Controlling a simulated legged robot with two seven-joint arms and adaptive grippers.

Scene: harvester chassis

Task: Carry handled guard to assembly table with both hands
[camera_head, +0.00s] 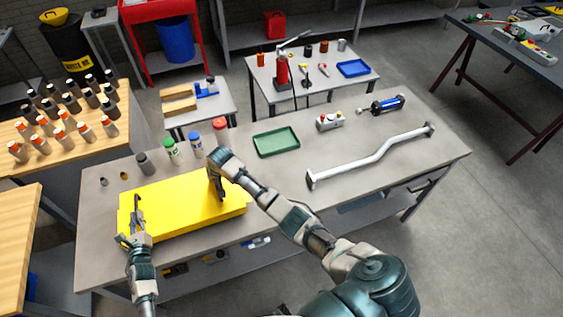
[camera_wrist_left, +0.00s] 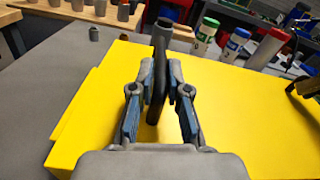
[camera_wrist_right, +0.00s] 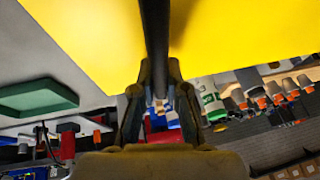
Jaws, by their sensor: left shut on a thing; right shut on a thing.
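The handled guard (camera_head: 175,208) is a yellow flat-topped box with two dark handles, at the left part of the grey assembly table (camera_head: 360,205). It also fills much of the left wrist view (camera_wrist_left: 240,115) and the right wrist view (camera_wrist_right: 90,35). My left gripper (camera_head: 136,225) is shut on the guard's left handle (camera_wrist_left: 158,75). My right gripper (camera_head: 218,180) is shut on the guard's right handle (camera_wrist_right: 154,35). The guard looks level and lies over the tabletop; I cannot tell if it touches it. Its front edge is near the table's front edge.
Behind the guard stand several bottles, one with a green band (camera_head: 172,150). The table's front middle is clear.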

